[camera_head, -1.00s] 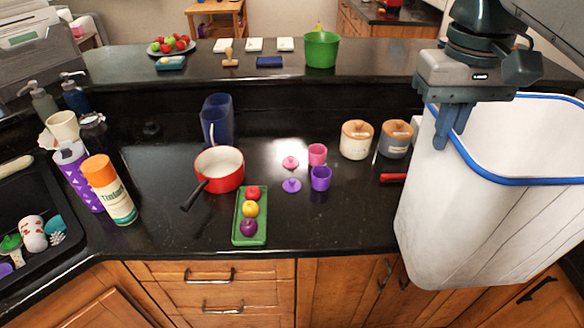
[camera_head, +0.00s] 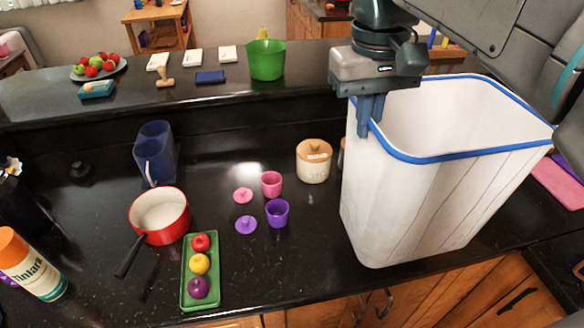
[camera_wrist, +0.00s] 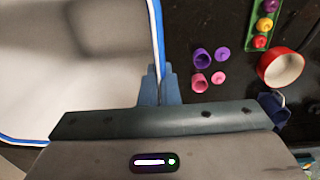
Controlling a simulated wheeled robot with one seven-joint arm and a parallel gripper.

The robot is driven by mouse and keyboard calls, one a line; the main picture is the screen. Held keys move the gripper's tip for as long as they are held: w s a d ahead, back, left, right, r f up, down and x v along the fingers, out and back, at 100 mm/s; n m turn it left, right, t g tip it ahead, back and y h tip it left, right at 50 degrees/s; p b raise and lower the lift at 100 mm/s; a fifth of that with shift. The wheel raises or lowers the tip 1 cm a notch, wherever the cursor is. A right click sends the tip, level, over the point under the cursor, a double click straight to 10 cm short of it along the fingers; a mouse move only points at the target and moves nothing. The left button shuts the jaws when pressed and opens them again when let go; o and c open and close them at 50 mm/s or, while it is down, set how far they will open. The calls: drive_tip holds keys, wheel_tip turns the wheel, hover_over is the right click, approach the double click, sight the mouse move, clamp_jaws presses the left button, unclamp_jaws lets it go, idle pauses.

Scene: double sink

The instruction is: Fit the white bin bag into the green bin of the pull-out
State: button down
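The white bin bag (camera_head: 400,195) is a stiff, open-topped, tub-like shape with a blue rim. It hangs upright from my gripper (camera_head: 368,112) above the right part of the counter in the head view. My gripper points down and is shut on the left part of the blue rim. In the wrist view, my gripper's fingers (camera_wrist: 160,88) pinch the rim of the bag (camera_wrist: 70,60) from both sides. The bag's open mouth faces up, and its inside looks empty. No pull-out with a green bin shows in either view.
The counter holds a red pot (camera_head: 160,215), a green tray (camera_head: 202,270) of fruit, pink and purple cups, a lidded canister (camera_head: 313,162) close left of the bag and a spray can (camera_head: 30,265). A green bucket (camera_head: 266,60) stands on the raised ledge. Wooden cabinets are below.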

drive_tip(key=w+a+f+p, duration=0.1)
drive_tip(key=a+f+p, duration=0.1)
drive_tip(key=a+f, duration=0.7)
drive_tip(key=shift+w+a+f, duration=0.15)
drive_tip(key=shift+w+f, duration=0.05)
drive_tip(key=shift+f, duration=0.15)
drive_tip(key=shift+f, duration=0.2)
drive_tip(key=c, duration=1.7)
unclamp_jaws()
drive_tip(key=shift+r, duration=0.1)
